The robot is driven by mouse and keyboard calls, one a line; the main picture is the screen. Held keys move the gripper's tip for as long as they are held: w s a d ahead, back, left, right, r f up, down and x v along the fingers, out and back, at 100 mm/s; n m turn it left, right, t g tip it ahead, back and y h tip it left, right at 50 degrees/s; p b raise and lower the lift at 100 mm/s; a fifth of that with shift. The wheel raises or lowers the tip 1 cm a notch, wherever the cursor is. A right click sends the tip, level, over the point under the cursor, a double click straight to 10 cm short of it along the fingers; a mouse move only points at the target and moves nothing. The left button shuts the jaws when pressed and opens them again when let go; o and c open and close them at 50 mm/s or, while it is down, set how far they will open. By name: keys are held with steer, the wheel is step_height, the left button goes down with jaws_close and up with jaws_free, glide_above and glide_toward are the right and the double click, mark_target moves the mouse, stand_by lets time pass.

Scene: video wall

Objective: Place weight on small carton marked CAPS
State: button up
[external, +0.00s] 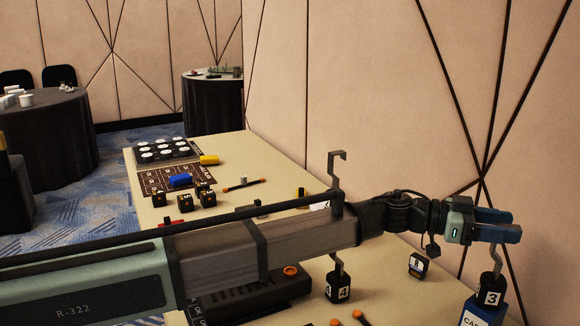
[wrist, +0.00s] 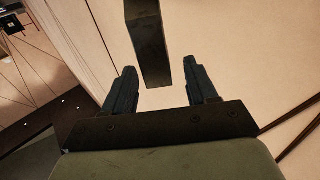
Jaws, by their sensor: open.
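A black weight marked 3 (external: 491,290) with a grey hook stands upright on a blue carton (external: 474,318) at the lower right of the external view. The carton's label shows only "CA"; the rest is cut off by the frame edge. My gripper (external: 512,225) is above the weight, with its blue fingers open around or beside the top of the hook. In the wrist view a dark bar, probably the hook, reaches between the open fingers (wrist: 163,85) with gaps on both sides. The wrist view does not show the carton.
A weight marked 4 (external: 338,288) and a small dark block (external: 417,265) stand on the pale table (external: 395,300). Blue (external: 181,181) and yellow (external: 209,160) blocks lie farther back. The wall is close on the right.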

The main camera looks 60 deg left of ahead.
steer(key=v, duration=1)
